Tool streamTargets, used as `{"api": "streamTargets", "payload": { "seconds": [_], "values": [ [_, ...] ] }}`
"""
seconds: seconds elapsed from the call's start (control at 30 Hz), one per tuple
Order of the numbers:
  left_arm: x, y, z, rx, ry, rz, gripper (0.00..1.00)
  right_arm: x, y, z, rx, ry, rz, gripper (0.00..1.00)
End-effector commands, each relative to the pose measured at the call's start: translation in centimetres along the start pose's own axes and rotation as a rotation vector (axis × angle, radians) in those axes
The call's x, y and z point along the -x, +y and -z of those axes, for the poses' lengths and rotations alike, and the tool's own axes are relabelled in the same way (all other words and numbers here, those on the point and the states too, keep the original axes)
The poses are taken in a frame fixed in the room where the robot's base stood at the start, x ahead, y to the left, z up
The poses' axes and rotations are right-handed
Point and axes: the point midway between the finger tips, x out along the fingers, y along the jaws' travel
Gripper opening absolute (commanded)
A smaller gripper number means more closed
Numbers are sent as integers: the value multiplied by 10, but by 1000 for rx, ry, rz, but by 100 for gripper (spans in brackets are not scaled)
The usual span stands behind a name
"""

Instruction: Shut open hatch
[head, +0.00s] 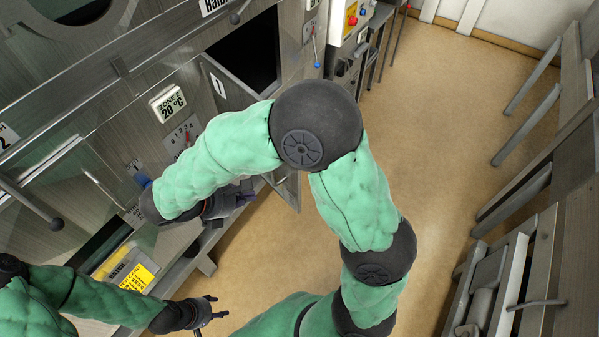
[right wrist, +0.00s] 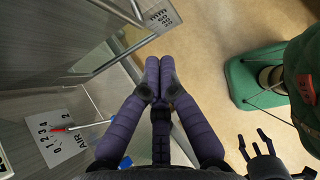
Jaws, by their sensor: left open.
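The hatch (head: 236,94), a grey metal panel marked 1, stands swung out below a dark opening (head: 247,50) in the dryer hood. Its middle is hidden behind my right arm; its lower corner (head: 291,190) shows past the arm. My right gripper (head: 246,194) is beside the hood front, left of that corner. In the right wrist view its purple fingers (right wrist: 159,65) meet at the tips, with nothing seen between them. A metal edge runs just beyond them; I cannot tell whether they touch it. My left gripper (head: 214,308) is open and empty, low in the head view.
The hood front carries a temperature sign (head: 167,103), a numbered air scale (right wrist: 50,139) with a red pointer, and glass panels. A yellow card (head: 135,279) is at lower left. Metal racks (head: 530,265) stand at right. The brown floor (head: 455,110) between is clear.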

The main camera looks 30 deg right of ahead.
Motion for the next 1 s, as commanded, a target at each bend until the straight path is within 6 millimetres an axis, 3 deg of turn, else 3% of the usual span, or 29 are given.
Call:
{"api": "streamTargets", "payload": {
  "seconds": [0.27, 0.73, 1.0],
  "values": [
    [-1, -1, 0, 2, 0, 0, 51, -17, 0, 0, 0, 0, 3, 0],
    [-7, -3, 0, 1, 0, 0, 51, -102, -1, 0, 1, 0, 5, 0],
    [-5, -2, 0, 1, 0, 0, 51, -124, 0, -24, -2, 1, 1, 0]
  ]
}}
